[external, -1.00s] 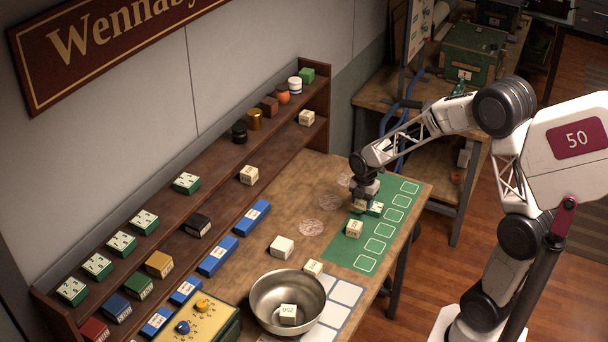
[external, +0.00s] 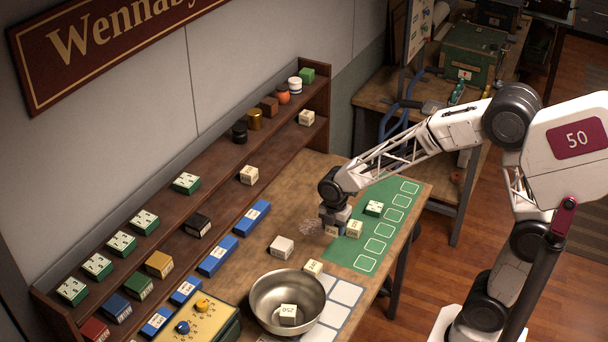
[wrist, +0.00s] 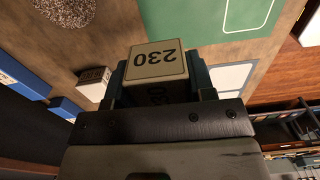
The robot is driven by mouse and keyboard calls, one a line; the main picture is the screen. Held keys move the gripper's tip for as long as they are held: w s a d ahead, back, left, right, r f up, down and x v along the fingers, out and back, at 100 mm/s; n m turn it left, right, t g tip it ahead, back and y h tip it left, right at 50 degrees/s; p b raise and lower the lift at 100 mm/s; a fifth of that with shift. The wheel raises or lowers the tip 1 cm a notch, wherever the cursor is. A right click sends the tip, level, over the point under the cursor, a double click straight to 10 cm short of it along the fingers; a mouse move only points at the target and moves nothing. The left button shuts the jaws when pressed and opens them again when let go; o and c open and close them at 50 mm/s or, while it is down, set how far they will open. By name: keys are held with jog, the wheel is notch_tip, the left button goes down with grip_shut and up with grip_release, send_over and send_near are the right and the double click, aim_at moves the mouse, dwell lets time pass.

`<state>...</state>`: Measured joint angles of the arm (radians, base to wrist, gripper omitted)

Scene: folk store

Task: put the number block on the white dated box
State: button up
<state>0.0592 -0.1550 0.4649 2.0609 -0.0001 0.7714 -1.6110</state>
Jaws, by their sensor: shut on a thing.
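My gripper (external: 334,222) is shut on a cream number block (external: 331,231), held over the table at the left edge of the green mat. In the wrist view the number block (wrist: 158,62) sits between the fingers and reads 230. A plain white box (external: 281,247) stands on the table to the left of my gripper, apart from it. A whitish box with marks on its side shows in the wrist view (wrist: 93,83). The marks are too small to read.
A cream block (external: 354,229) and a green-and-white block (external: 374,208) stand on the green mat (external: 345,256). A steel bowl (external: 262,312) holds a block marked 250. Another cream block (external: 313,267) stands by its rim. A blue box (external: 252,218) and shelves (external: 215,215) lie left.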

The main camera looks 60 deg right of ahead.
jog(key=s+a+r, duration=0.1)
jog(key=a, duration=0.7)
jog(key=shift+a, duration=0.1)
send_over(282, 244)
jog(key=shift+w+f, duration=0.1)
jog(key=shift+f, duration=0.6)
dwell(0.4)
jog(key=shift+f, duration=1.75)
jog(key=shift+f, duration=0.15)
jog(key=o, duration=0.9)
notch_tip(282, 244, up, 12)
jog(key=shift+r, duration=0.15)
